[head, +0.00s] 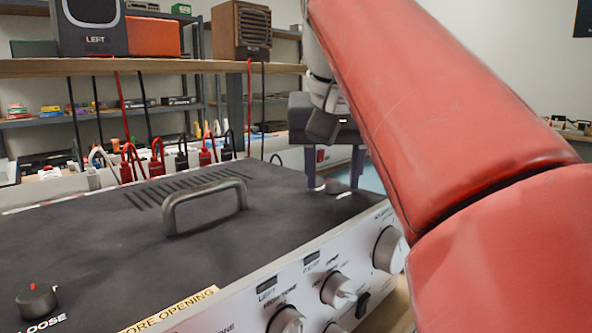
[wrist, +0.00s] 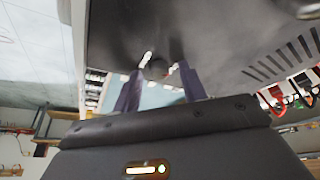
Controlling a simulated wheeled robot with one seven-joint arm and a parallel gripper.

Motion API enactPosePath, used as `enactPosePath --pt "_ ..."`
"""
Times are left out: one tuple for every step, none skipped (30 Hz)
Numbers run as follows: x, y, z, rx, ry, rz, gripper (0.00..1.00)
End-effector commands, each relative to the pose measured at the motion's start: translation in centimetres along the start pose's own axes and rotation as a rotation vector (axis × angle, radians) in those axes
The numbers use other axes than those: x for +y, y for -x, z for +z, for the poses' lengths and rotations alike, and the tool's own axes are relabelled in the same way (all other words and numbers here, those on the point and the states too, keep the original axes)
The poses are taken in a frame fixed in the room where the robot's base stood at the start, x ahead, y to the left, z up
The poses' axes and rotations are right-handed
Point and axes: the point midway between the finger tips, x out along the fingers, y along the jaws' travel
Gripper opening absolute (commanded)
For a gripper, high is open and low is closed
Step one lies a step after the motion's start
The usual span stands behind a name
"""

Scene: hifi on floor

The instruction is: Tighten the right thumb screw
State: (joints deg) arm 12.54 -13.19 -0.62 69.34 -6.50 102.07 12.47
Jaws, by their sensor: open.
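The right thumb screw (head: 333,187) is a small dark knob at the far right corner of the amplifier's dark top panel (head: 110,240). My gripper (head: 334,182) hangs over that corner, open, with one finger on each side of the knob. In the wrist view the screw (wrist: 157,68) shows between the tips of my gripper (wrist: 158,76), with a gap on each side. Its label and pointer are too small to read. The left thumb screw (head: 37,300) sits at the near left, beside the printed word LOOSE.
A metal handle (head: 203,203) rises from the middle of the top panel. The front face has several knobs (head: 338,290). Red, black and white cable plugs (head: 155,165) line the back edge. A shelf (head: 150,67) with a LEFT speaker (head: 92,28) stands behind.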

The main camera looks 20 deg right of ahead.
Motion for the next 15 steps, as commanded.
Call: enactPosePath --pt "0.0 0.01 0.0 0.0 0.0 0.0 0.38" --pt "0.0 0.01 0.0 0.0 0.0 0.0 0.34" --pt "0.0 0.02 0.0 0.0 0.0 0.0 0.29" --pt "0.0 0.02 0.0 0.0 0.0 0.0 0.25" --pt "0.0 0.02 0.0 0.0 0.0 0.0 0.21" --pt "-0.01 0.02 0.0 0.0 0.0 0.0 0.16" --pt "-0.01 0.02 0.0 0.0 0.0 0.0 0.12" --pt "-0.01 0.02 0.0 0.0 0.0 0.0 0.08" --pt "-0.01 0.02 0.0 0.0 0.0 0.0 0.03" --pt "-0.01 0.02 0.0 0.0 0.0 0.0 0.0" --pt "-0.01 0.02 0.0 0.0 0.0 0.0 0.0" --pt "-0.01 0.02 0.0 0.0 0.0 0.0 0.0" --pt "-0.01 0.03 -0.01 0.0 -0.001 0.001 0.0" --pt "-0.02 0.03 -0.01 0.0 -0.003 0.002 0.0" --pt "-0.02 0.05 -0.01 0.0 -0.007 0.003 0.0"
